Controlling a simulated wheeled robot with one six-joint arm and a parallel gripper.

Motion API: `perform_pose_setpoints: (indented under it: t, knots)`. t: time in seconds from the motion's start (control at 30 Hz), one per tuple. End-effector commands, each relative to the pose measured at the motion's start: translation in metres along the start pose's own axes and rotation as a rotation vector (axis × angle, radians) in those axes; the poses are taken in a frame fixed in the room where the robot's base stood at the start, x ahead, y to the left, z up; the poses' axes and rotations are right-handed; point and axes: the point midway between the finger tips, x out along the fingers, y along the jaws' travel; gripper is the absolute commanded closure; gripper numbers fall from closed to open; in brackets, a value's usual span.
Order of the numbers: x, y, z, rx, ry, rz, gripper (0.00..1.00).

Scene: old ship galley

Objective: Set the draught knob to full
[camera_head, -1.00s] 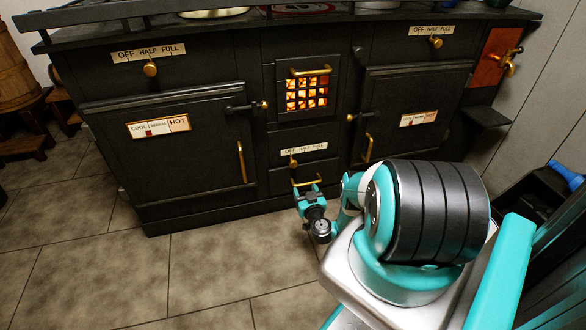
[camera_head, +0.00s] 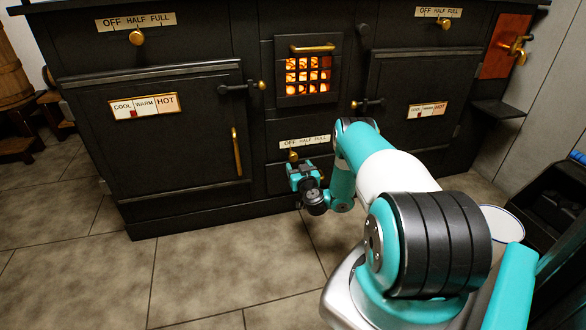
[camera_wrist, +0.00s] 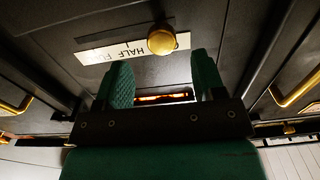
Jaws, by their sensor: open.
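A small brass knob (camera_head: 292,156) sits under the OFF end of the OFF HALF FULL plate (camera_head: 305,142), low in the middle of the black stove below the fire grate. The wrist view shows the brass knob (camera_wrist: 162,40) with its plate (camera_wrist: 112,48) upside down; the knob is at the plate's right end there. My gripper (camera_wrist: 162,77) is open, with a green finger on each side and nothing between them. The knob shows beyond the fingertips, roughly in line with the gap. In the head view my gripper (camera_head: 303,176) is just below the knob; contact cannot be told.
Similar brass knobs sit at the stove's upper left (camera_head: 137,38) and upper right (camera_head: 443,24). The glowing grate (camera_head: 307,76) is above the middle plate. Oven door handles (camera_head: 237,152) stick out nearby. The floor in front at left is clear.

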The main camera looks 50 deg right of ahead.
Motion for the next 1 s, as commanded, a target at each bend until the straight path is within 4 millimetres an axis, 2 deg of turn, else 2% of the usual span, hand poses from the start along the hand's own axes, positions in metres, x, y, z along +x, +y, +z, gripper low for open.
perform_pose_setpoints:
  t: [0.03, 0.3, 0.37, 1.0]
  knots:
    - [0.002, 0.000, 0.007, 0.000, 0.002, 0.000, 0.37]
    - [0.008, -0.002, 0.006, 0.000, 0.002, -0.001, 0.37]
    - [0.013, -0.004, -0.001, -0.003, 0.002, -0.006, 0.37]
    - [0.061, -0.003, 0.000, -0.002, 0.000, -0.005, 0.37]
